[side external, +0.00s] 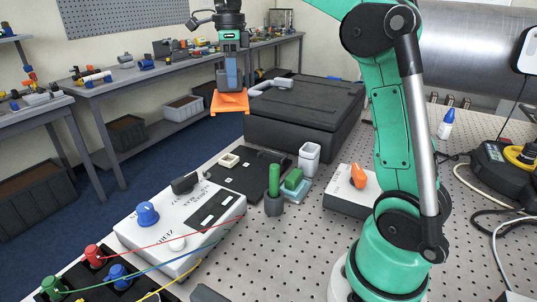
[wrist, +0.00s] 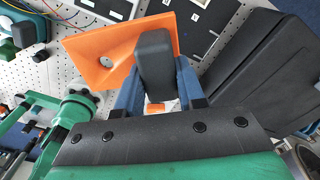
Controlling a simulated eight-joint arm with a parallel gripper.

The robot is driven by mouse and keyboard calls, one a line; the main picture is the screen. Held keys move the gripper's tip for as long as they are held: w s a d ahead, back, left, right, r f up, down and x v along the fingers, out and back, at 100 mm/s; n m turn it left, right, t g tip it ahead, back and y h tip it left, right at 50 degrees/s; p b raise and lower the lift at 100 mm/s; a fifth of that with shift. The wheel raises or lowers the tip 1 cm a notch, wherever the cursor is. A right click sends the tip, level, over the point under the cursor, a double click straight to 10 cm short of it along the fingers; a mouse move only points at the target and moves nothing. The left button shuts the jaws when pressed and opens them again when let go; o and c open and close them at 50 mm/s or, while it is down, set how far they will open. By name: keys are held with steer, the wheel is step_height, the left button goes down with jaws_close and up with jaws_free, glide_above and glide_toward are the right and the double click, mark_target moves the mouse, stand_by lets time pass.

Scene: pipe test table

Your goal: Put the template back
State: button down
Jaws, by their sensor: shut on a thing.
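The orange template (side external: 229,103) is a flat plate with raised parts, held in the air in the side view. In the wrist view the orange template (wrist: 100,52) shows a round hole and lies partly behind a dark grey block between my blue fingers. My gripper (side external: 232,84) points down and is shut on the template, left of a large black case (side external: 303,115) and near the height of its lid. The exact grip is partly hidden by the grey block.
A black board (side external: 245,180) with small pale pieces lies in front of the case. Beside it are a grey open cup (side external: 309,158), a dark cup with a green cylinder (side external: 273,202) and a white control box (side external: 180,225) with wires. A grey pipe-like handle (side external: 271,86) lies on the case.

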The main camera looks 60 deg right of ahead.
steer(key=s+a+f+n, duration=0.2)
steer(key=s+a+n, duration=0.3)
steer(key=a, duration=0.3)
steer(key=s+a+f+n, duration=0.2)
steer(key=s+a+n, duration=0.2)
steer(key=a+n, duration=0.3)
steer(key=shift+m, duration=0.6)
steer(key=f, duration=1.2)
steer(key=a+f, duration=0.1)
steer(key=f, duration=0.6)
steer(key=shift+s+a+f, duration=0.1)
steer(key=shift+f, duration=0.1)
steer(key=c, duration=0.8)
jaws_free()
